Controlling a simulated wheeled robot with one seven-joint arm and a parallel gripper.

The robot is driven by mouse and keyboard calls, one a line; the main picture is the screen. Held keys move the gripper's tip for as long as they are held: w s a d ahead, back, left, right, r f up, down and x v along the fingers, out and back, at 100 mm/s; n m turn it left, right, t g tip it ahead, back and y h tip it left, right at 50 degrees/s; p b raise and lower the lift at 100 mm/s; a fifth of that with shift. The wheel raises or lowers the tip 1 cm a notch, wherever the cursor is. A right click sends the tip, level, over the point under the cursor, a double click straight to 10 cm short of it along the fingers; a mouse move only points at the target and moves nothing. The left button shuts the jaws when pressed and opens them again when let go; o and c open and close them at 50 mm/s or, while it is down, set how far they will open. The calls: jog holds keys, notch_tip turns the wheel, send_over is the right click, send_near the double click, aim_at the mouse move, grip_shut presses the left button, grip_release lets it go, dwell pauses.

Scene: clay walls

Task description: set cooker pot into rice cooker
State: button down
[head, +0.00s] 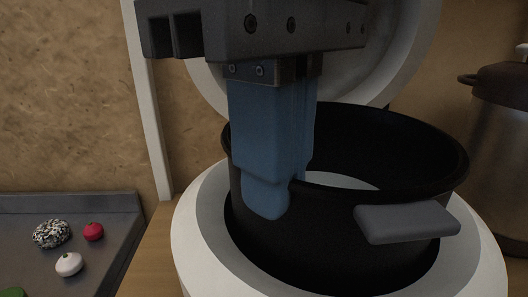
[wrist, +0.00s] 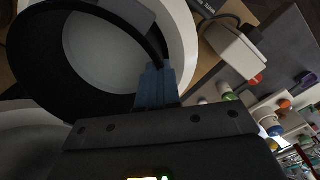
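The black cooker pot (head: 330,225) has a grey side handle (head: 406,222). It stands about upright in the opening of the white rice cooker (head: 207,240), its lower part inside and its upper wall and handle above the cooker's rim. The cooker's lid (head: 402,45) is raised behind it. My gripper (head: 283,190) points down with blue fingers shut on the pot's left rim, one finger outside the wall. The wrist view shows the pot (wrist: 32,78) from above, with my gripper (wrist: 156,82) at its rim. The pot's bottom is hidden.
A metal pot with a dark lid (head: 502,85) stands close on the right. A grey tray or counter (head: 105,240) with small round items, including a red one (head: 93,231), lies at the left. A pale upright post (head: 150,100) stands behind.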

jog(key=shift+f, duration=0.15)
jog(key=shift+f+b, duration=1)
jog(key=shift+f, duration=0.25)
